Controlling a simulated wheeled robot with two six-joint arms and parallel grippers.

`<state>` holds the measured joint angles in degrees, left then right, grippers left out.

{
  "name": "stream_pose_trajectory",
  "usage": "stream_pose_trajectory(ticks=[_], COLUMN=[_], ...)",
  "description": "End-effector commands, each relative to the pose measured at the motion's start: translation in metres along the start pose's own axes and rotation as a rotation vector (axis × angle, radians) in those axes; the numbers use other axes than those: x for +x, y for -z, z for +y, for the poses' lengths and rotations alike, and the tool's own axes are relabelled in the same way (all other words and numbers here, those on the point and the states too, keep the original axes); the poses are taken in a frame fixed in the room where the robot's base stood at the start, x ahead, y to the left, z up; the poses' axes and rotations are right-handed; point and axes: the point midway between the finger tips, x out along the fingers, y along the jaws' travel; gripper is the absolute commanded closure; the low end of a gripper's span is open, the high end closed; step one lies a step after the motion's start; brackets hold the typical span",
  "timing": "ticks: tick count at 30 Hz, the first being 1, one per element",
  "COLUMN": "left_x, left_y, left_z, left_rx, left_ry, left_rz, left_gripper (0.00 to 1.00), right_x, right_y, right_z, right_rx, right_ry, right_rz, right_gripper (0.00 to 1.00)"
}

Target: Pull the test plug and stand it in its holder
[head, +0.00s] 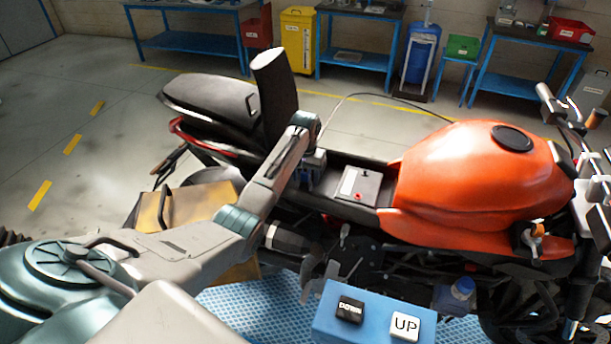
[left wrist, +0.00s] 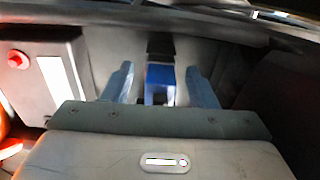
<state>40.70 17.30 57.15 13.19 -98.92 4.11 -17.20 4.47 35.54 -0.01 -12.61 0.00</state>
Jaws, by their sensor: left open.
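My left gripper (head: 312,172) reaches down into the open bay under the seat of the orange motorcycle (head: 470,185). In the left wrist view its two blue-grey fingers (left wrist: 160,86) are open, one on each side of a small blue plug-like piece (left wrist: 159,78) with a black part beyond it. Gaps show between this piece and both fingers. In the head view the arm and gripper hide the piece. I cannot make out the plug's holder. My right gripper is not in view.
A grey box (head: 358,186) with a red button sits beside the gripper; it shows at left in the wrist view (left wrist: 38,85). A dark upright panel (head: 275,95) rises behind the arm. A blue DOWN/UP control box (head: 372,326) stands in front. Blue workbenches (head: 190,45) line the back.

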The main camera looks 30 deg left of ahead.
Motion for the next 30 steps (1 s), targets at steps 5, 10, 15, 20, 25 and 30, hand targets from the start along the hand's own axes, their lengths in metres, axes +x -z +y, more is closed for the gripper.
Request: stream_pose_trajectory(ticks=[5, 10, 15, 20, 25, 30], left_x=[0.0006, 0.0006, 0.0006, 0.0005, 0.0003, -0.0027], left_y=[-0.0001, -0.0001, -0.0001, -0.0001, 0.0, 0.0003], left_z=[0.0001, 0.0001, 0.0001, 0.0001, 0.0, 0.0], left_rx=[0.0, 0.0, 0.0, 0.0, 0.0, 0.0], left_ry=[0.0, 0.0, 0.0, 0.0, 0.0, 0.0], left_rz=[0.0, 0.0, 0.0, 0.0, 0.0, 0.001], left_gripper=[0.47, 0.47, 0.47, 0.79, 1.0, 1.0], right_x=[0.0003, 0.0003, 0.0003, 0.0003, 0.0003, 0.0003], right_y=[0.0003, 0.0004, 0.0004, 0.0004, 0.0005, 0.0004], right_z=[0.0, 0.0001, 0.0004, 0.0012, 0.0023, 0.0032], right_rx=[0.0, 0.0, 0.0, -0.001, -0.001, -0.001], right_ry=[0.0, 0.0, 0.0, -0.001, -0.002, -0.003], right_rz=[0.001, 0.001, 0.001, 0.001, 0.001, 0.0], right_gripper=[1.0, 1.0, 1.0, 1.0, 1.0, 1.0])
